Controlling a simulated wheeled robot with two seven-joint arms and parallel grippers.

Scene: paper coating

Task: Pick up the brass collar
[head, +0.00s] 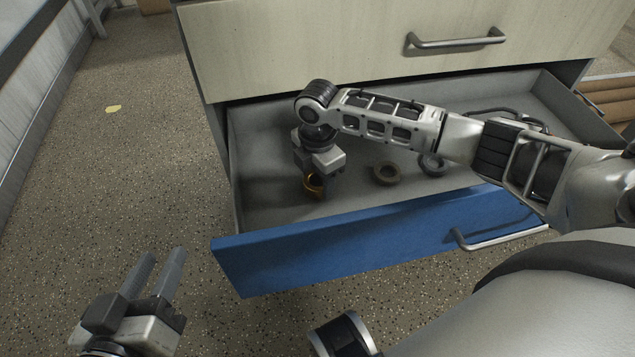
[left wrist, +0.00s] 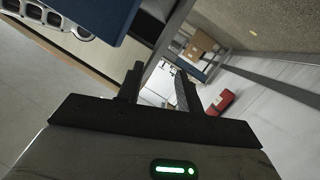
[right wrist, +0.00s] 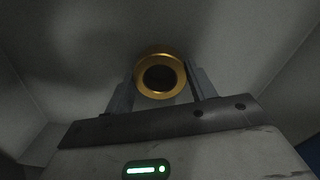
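The brass collar (head: 313,184) is a gold ring with a dark hole, low in the open drawer near its left end. My right gripper (head: 314,178) points down at it, and the gripper body hides part of it in the head view. In the right wrist view the collar (right wrist: 160,77) sits between the two fingers, its hole facing the camera, with almost no gap on either side. I cannot tell whether the fingers press on it. My left gripper (head: 164,268) is open and empty, outside the drawer at the lower left.
The drawer's blue front (head: 365,240) and grey walls enclose the right gripper. Two dark rings, one brownish (head: 386,173) and one grey (head: 432,164), lie in the drawer to the right of the collar. The closed upper drawer (head: 300,45) overhangs behind. The floor at left is mostly clear.

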